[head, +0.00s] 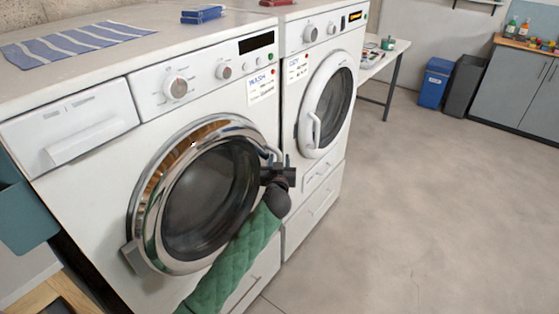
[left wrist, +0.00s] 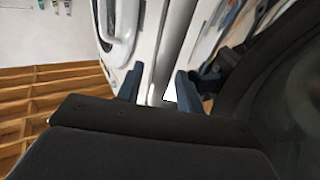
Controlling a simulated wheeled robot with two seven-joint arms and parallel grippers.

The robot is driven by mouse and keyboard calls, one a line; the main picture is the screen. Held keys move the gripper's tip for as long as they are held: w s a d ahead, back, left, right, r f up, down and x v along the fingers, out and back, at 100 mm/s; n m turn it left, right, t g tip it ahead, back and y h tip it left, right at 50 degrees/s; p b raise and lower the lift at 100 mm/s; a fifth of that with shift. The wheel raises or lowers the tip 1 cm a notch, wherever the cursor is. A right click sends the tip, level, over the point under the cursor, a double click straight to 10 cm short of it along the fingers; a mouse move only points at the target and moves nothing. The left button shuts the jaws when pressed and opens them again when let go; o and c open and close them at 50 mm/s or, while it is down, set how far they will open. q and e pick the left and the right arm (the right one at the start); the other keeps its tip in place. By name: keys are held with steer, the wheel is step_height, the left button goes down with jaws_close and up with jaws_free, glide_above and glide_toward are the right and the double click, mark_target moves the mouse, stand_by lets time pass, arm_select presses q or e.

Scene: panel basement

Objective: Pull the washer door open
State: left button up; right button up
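The washer (head: 90,225) is the left white machine, with a "WASH" label. Its round door (head: 205,195) has a chrome ring and dark glass, a hinge at the lower left, and looks closed against the front. A chrome handle (head: 268,152) sits at the door's right edge. My left gripper (head: 277,160) is at this handle, its dark fingers pointing up at it. In the left wrist view the two fingers (left wrist: 158,88) stand apart. Whether they touch the handle, I cannot tell. My right gripper is not in view.
A white dryer (head: 325,110) with a closed round door stands close on the right of the washer. A striped cloth (head: 75,40) and a blue object (head: 201,14) lie on top. Bins (head: 435,83) and a grey cabinet stand at the back right. The floor (head: 420,200) to the right is clear.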

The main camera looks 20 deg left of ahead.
arm_select(q)
jaws_close()
